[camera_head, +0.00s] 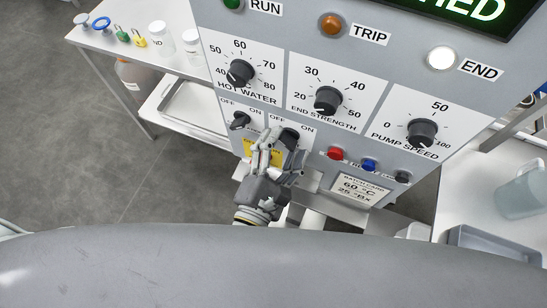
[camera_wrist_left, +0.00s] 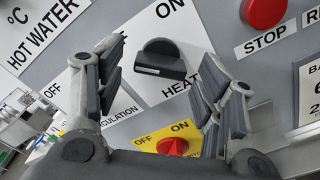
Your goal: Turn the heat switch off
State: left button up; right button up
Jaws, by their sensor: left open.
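The heat switch is a black rotary knob (camera_wrist_left: 160,57) on a white label with ON above it and part of HEAT below it. It lies between the two fingers of my left gripper (camera_wrist_left: 163,65), with gaps on both sides. In the head view my left gripper (camera_head: 276,148) is at the lower panel, and the heat switch (camera_head: 291,136) is partly hidden behind its fingers. The gripper is open and holds nothing. I cannot tell the knob's exact setting. My right gripper is not in view.
The circulation switch (camera_head: 240,120) is just left of my gripper. A red switch on a yellow label (camera_wrist_left: 172,147) sits below the heat switch, close to the fingers. Red (camera_head: 335,153) and blue (camera_head: 369,164) buttons are to the right. Larger dials, including hot water (camera_head: 240,73), are above.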

pick_arm(q)
jog(key=v, duration=1.1)
jog(key=shift+s, duration=0.3)
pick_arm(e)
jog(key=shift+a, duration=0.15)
pick_arm(q)
jog(key=shift+a, duration=0.1)
